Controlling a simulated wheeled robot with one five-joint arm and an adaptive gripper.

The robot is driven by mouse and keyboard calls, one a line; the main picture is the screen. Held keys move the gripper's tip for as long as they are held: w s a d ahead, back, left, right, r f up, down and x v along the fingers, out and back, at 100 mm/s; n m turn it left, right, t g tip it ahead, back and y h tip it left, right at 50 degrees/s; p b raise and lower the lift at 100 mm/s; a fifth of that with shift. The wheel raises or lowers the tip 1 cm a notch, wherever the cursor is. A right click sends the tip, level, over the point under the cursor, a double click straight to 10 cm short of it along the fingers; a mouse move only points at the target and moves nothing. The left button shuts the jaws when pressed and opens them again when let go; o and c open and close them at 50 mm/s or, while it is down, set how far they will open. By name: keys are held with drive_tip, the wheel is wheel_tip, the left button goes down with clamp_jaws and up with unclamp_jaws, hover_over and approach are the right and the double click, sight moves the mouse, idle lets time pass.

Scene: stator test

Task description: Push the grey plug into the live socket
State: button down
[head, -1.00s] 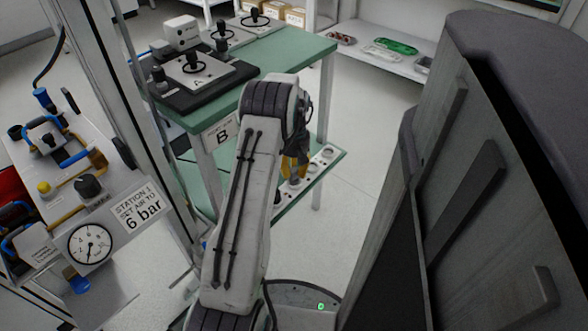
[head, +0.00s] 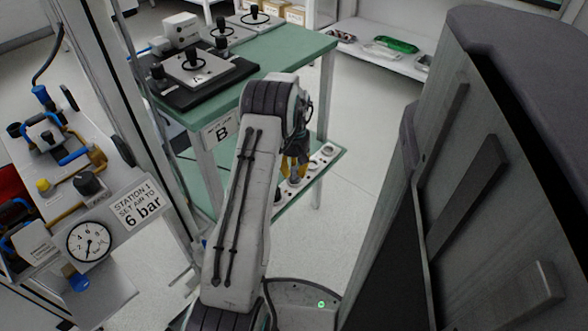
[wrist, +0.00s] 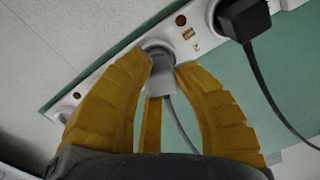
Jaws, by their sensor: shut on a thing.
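The grey plug (wrist: 163,76) is between the yellow fingers of my gripper (wrist: 163,67) in the wrist view, and the gripper is shut on it. A grey cable runs back from it under the fingers. Its front end overlaps the lower part of a round socket (wrist: 154,45) in the white socket strip (wrist: 119,66). I cannot tell whether its pins are in the socket. In the head view my gripper (head: 291,166) is partly hidden by my arm, over the strip (head: 318,163); the plug cannot be made out there.
A black plug (wrist: 243,17) with a black cable sits in the strip to the right. A dark red light (wrist: 181,20) and small switch (wrist: 189,33) lie between. The strip rests on a green shelf (wrist: 215,65) below the green table (head: 285,55). A dark cabinet (head: 500,190) stands right.

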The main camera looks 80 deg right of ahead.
drive_tip(key=shift+f, duration=0.35)
drive_tip(key=c, duration=0.9)
unclamp_jaws()
drive_tip(key=shift+c, duration=0.2)
drive_tip(key=shift+r, duration=0.1)
wheel_tip(320, 180, up, 10)
drive_tip(key=shift+f, duration=0.1)
drive_tip(key=shift+s+a, duration=0.1)
